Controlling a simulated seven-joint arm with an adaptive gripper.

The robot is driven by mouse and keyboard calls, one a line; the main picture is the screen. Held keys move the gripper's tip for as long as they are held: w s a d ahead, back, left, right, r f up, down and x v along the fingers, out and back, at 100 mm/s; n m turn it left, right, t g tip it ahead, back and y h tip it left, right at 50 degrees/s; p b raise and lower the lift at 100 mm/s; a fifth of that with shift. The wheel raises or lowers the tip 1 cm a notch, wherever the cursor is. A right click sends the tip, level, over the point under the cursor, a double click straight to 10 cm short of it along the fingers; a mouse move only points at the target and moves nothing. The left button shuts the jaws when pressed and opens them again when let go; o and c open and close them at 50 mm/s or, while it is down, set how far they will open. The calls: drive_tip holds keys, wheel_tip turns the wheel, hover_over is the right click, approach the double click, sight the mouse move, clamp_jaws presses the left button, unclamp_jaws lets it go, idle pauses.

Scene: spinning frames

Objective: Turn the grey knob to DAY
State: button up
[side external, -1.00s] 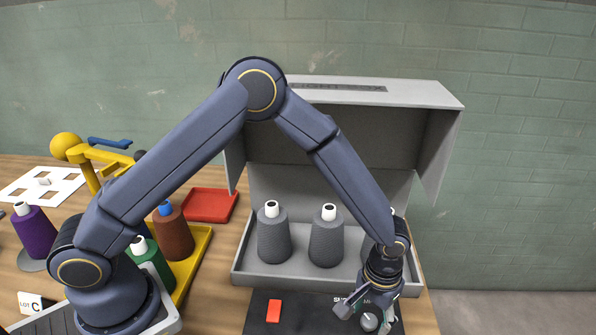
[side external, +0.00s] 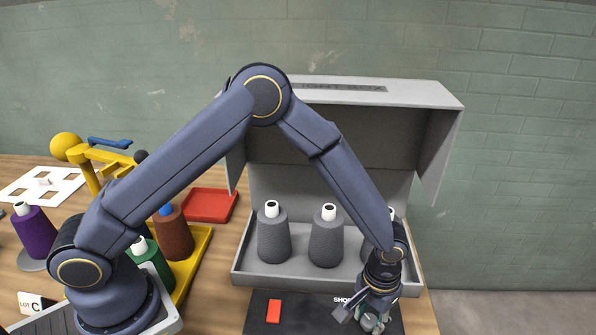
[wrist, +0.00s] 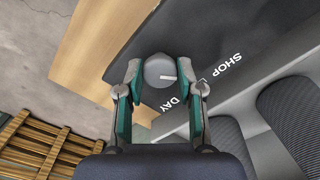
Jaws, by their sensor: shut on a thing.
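The grey knob (wrist: 158,66) is round, with a white mark that points to the right in the wrist view. The label DAY (wrist: 179,107) is printed below and right of it, and SHOP (wrist: 230,66) is further up and right. Another label is mostly hidden by the right finger. My gripper (wrist: 160,72) is shut on the knob, one teal-sided finger on each side. In the side external view my gripper (side external: 366,317) is down at the dark control panel (side external: 255,318), and its fingers partly cover the knob (side external: 371,322).
A grey light box (side external: 425,95) stands behind the panel with grey yarn cones (side external: 326,240) inside. An orange-red block or switch (side external: 274,311) is on the panel's left. A yellow tray (side external: 200,240) and red tray (side external: 215,204) lie left of the box.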

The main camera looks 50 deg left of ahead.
sight(370, 320)
drive_tip(key=shift+m, duration=0.3)
drive_tip(key=m, duration=0.9)
drive_tip(key=shift+m, duration=2.2)
drive_tip(key=o, duration=1.2)
drive_tip(key=shift+c, duration=0.2)
wheel_tip(370, 320, up, 12)
